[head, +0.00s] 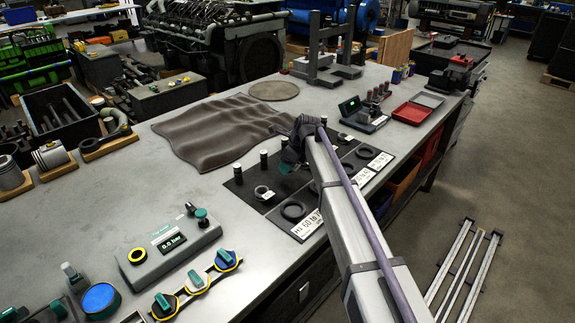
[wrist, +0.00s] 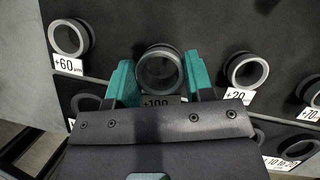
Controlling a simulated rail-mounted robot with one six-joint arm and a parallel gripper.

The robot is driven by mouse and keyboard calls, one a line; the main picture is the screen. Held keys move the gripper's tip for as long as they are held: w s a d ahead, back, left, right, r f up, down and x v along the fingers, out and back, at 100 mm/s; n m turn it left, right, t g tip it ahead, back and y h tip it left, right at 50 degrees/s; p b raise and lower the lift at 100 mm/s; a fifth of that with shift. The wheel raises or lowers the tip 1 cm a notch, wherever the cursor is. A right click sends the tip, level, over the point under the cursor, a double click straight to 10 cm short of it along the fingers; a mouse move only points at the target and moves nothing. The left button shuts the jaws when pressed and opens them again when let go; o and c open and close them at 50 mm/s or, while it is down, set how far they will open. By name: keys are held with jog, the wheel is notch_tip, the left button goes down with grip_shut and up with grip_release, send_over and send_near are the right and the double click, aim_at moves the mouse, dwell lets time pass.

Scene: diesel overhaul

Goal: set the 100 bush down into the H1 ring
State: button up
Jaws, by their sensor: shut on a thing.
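The 100 bush (wrist: 160,68) is a dark ring with a grey rim, between the teal fingers of my gripper (wrist: 160,80) in the wrist view. The gripper is shut on it. Its +100 tag (wrist: 160,100) shows just below, partly covered by the gripper. I cannot tell whether the bush is lifted off the mat. In the head view my gripper (head: 289,160) is over the dark mat and the bush is hidden. The H1 ring (head: 293,210) is a dark ring lying flat at the mat's near corner, beside a white H1 label (head: 307,226).
Bushes marked +60 (wrist: 69,38) and +20 (wrist: 244,71) stand either side of my gripper. More dark rings (head: 328,186) with white labels line the mat's right edge. Black posts (head: 238,173) stand on its left. A gauge box (head: 168,245) sits nearer on the bench.

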notch_tip(320, 180, up, 6)
jog(key=p, duration=0.4)
jog(key=shift+n, duration=0.4)
jog(key=s+d+f+b, duration=0.1)
jog(key=s, duration=0.4)
jog(key=s+d+f+b, duration=0.1)
jog(key=s, duration=0.4)
jog(key=s+d+f+b, duration=0.1)
jog(key=s, duration=0.4)
jog(key=shift+s, duration=0.35)
jog(key=shift+w+f, duration=0.15)
jog(key=shift+f, duration=0.15)
notch_tip(320, 180, down, 6)
jog(key=b, duration=0.6)
jog(key=shift+r, duration=0.15)
jog(key=shift+d, duration=0.1)
